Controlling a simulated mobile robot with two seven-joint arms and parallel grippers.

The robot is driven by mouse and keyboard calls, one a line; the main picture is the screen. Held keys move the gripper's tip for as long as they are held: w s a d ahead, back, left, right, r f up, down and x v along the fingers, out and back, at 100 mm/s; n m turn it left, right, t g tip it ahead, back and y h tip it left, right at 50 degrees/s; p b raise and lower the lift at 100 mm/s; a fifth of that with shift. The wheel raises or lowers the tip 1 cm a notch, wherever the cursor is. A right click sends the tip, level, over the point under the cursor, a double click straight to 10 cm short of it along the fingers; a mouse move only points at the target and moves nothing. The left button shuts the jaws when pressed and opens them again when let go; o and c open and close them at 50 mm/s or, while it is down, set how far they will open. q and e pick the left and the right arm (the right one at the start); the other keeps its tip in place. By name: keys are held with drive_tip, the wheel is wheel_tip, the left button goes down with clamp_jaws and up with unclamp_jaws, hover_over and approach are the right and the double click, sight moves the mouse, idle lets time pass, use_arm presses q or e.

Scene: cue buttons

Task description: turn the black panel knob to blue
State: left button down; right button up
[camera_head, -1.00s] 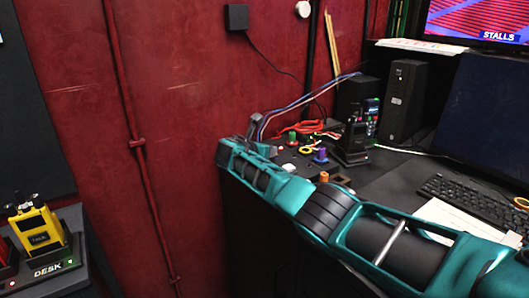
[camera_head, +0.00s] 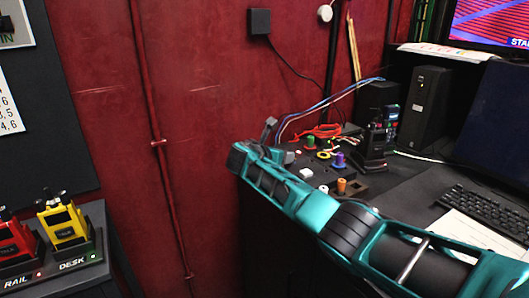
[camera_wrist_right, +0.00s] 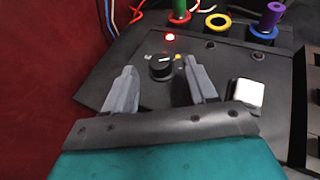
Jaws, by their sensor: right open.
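The black panel knob (camera_wrist_right: 160,66) shows in the right wrist view, a round black cap with a pale pointer mark, on a dark panel (camera_wrist_right: 120,58). A yellow mark (camera_wrist_right: 178,57) sits just right of it; I cannot make out a blue mark. My right gripper (camera_wrist_right: 157,72) is open, with one finger on each side of the knob and a gap visible at each side. In the head view my right gripper (camera_head: 268,130) is at the panel's left end, and the knob is hidden or too small to tell. My left gripper is not in view.
A lit red lamp (camera_wrist_right: 169,37) is above the knob, and a white square button (camera_wrist_right: 247,93) is right of the fingers. Green, yellow and purple plugs (camera_head: 339,159) and red cable (camera_head: 325,130) are behind. A radio (camera_head: 372,145) stands to the right. The red wall is close on the left.

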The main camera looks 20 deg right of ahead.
drive_tip(key=p+v, duration=0.1)
drive_tip(key=v, duration=0.9)
drive_tip(key=shift+p, duration=0.35)
drive_tip(key=shift+f, duration=0.1)
